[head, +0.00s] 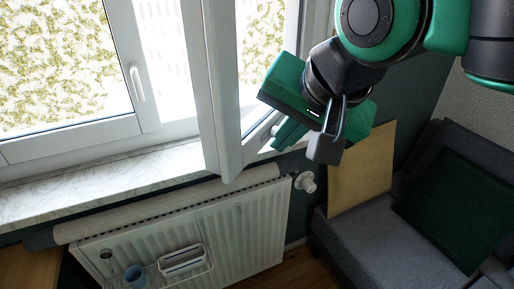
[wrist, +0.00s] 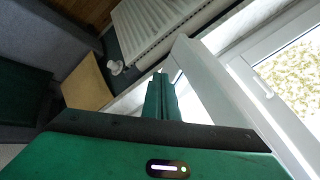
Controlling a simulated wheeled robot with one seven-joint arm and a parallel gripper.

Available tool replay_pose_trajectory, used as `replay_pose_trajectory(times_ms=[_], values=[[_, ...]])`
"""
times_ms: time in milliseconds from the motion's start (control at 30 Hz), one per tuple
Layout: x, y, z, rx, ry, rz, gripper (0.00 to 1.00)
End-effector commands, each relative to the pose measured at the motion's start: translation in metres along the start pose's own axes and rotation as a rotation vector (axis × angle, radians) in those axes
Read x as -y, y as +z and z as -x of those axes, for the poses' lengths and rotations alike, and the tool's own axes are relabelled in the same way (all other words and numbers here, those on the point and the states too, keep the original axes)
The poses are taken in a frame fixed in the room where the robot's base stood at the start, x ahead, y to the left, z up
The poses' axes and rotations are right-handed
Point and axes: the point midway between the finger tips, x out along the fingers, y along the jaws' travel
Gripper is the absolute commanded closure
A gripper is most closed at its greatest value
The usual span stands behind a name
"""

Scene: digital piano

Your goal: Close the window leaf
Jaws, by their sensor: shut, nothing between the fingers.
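The window leaf (head: 219,110) has a white frame and stands swung open into the room, above the sill, in the middle of the head view. In the wrist view its white frame (wrist: 200,80) runs diagonally just right of the fingers. My gripper (head: 287,137) has green fingers pressed together, with nothing between them. It is at the lower right of the leaf, in front of its glass side. The fingertips also show in the wrist view (wrist: 160,80). I cannot tell whether they touch the leaf.
A second window part with a handle (head: 137,83) is at the left. The marble sill (head: 110,185) runs below. A grey sofa (head: 375,245) is at the right.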

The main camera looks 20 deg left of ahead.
Motion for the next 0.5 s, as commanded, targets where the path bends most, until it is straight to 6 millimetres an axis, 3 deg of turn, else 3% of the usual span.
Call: replay_pose_trajectory(times_ms=[167,500], values=[[0.002,0.002,-0.013,0.004,-0.002,0.001,1.00],[0.001,0.002,-0.074,0.005,0.001,0.001,1.00]])
